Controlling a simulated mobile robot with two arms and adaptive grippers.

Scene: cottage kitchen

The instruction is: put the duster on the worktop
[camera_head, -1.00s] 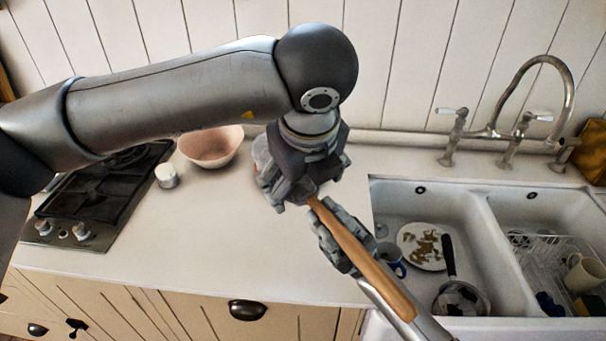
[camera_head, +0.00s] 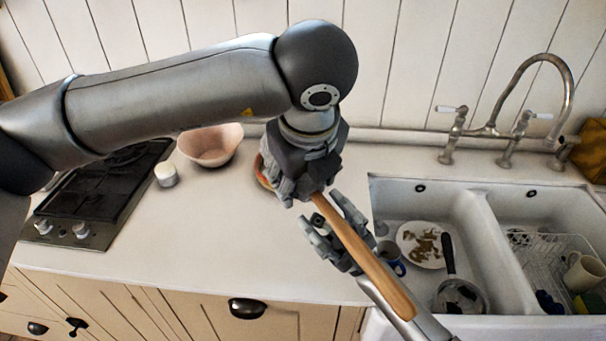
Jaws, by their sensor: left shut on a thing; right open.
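The duster shows as a long wooden handle (camera_head: 372,262), slanting from upper left to lower right above the worktop (camera_head: 205,225). My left gripper (camera_head: 312,190) is shut on the handle's upper end. I cannot make out the duster's head. My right gripper (camera_head: 336,236) is just below, fingers spread apart, with the handle passing over it. I cannot tell whether the handle still touches its fingers. The pale worktop runs between the hob and the sink.
A pink bowl (camera_head: 210,147) and small white pot (camera_head: 166,175) stand near the hob (camera_head: 95,195). A partly hidden reddish thing (camera_head: 262,172) sits behind my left gripper. The sink (camera_head: 480,200) holds a dirty plate (camera_head: 420,240) and a pan (camera_head: 460,297). The worktop's front middle is clear.

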